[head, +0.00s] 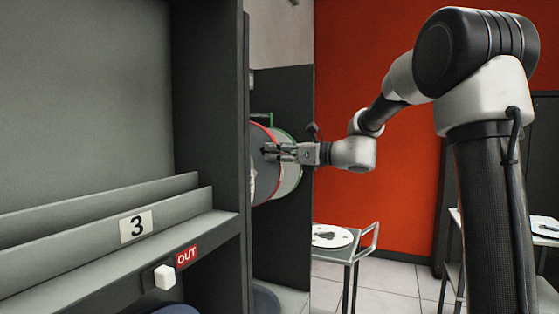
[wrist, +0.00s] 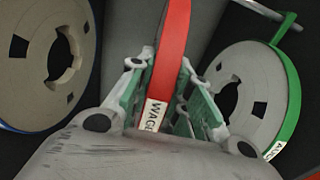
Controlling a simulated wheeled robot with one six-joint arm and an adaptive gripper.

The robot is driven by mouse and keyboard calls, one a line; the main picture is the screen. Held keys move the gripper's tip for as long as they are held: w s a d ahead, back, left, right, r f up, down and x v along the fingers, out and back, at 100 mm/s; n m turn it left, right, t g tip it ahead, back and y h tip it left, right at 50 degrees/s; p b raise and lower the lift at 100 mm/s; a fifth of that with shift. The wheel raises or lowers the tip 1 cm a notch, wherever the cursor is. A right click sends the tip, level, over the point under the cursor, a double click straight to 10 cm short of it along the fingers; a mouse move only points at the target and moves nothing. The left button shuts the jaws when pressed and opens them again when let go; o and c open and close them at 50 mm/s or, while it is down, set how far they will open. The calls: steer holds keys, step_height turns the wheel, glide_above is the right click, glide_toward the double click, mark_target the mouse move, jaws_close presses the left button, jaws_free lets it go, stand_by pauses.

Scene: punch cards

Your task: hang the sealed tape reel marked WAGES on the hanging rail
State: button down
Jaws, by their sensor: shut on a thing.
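The red-banded reel (wrist: 173,45) with a white label starting "WAG" stands edge-on between my gripper's fingers (wrist: 162,75) in the wrist view. My gripper is shut on it. In the head view my gripper (head: 270,151) reaches into the dark bay beside the cabinet, with the red band (head: 270,133) at its fingertips. Part of this reel is hidden behind the cabinet edge. A metal rod (wrist: 250,8), seemingly the hanging rail, crosses the upper right of the wrist view. I cannot tell whether the WAGES reel's own hook touches it.
A green-banded reel (wrist: 288,85), its label partly cut off, hangs by its hook from the rod at right. A blue-edged reel (wrist: 30,65) is close at left. The cabinet (head: 243,130) edge stands near my gripper. A trolley (head: 345,250) holds another reel (head: 330,236).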

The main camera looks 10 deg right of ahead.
steer(key=shift+r, duration=0.2)
steer(key=v, duration=2.2)
stand_by(0.9)
